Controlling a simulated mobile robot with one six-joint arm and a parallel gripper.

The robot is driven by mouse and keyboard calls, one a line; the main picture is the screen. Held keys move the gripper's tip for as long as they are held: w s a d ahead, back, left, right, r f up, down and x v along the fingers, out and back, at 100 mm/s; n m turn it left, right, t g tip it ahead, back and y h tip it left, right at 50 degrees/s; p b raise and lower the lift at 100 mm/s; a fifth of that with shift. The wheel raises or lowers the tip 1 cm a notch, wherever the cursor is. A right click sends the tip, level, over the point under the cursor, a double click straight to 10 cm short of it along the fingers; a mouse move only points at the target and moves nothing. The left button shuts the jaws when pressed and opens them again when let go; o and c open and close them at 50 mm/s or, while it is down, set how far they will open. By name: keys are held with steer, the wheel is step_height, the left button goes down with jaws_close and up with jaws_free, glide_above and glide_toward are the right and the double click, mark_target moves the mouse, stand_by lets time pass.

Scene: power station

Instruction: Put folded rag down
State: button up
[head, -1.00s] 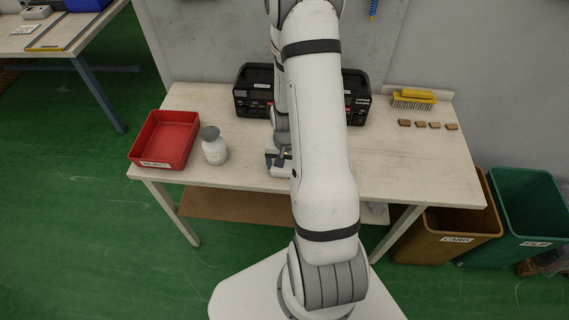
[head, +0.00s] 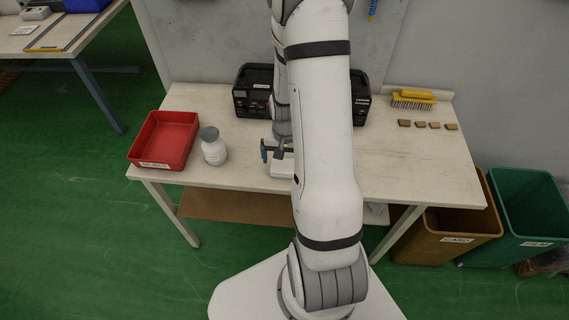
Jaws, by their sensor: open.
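A pale, flat folded rag (head: 281,171) lies on the workbench near its front edge, in the middle of the head view. My arm hides its right side. My gripper (head: 272,154) is open just above and behind the rag in the picture and looks apart from it. One finger shows at the left; the rest of the gripper is partly hidden by my arm.
A black case (head: 253,91) stands behind. A yellow brush (head: 413,99) and several small brown blocks (head: 420,125) lie right.

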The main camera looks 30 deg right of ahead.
mark_target(285, 167)
steer(key=s+a+r+n+t, duration=0.1)
steer(key=a+r, duration=0.2)
steer(key=r, duration=0.6)
steer(key=s+a+r+n, duration=0.2)
steer(key=a+r, duration=0.1)
steer(key=r, duration=0.6)
steer(key=s+a+r+n+t, duration=0.2)
steer(key=s+a+r+n, duration=0.1)
steer(key=s+a+r, duration=0.3)
steer(key=s+r, duration=0.2)
steer(key=s, duration=0.1)
steer(key=shift+n, duration=0.4)
steer(key=shift+c, duration=0.2)
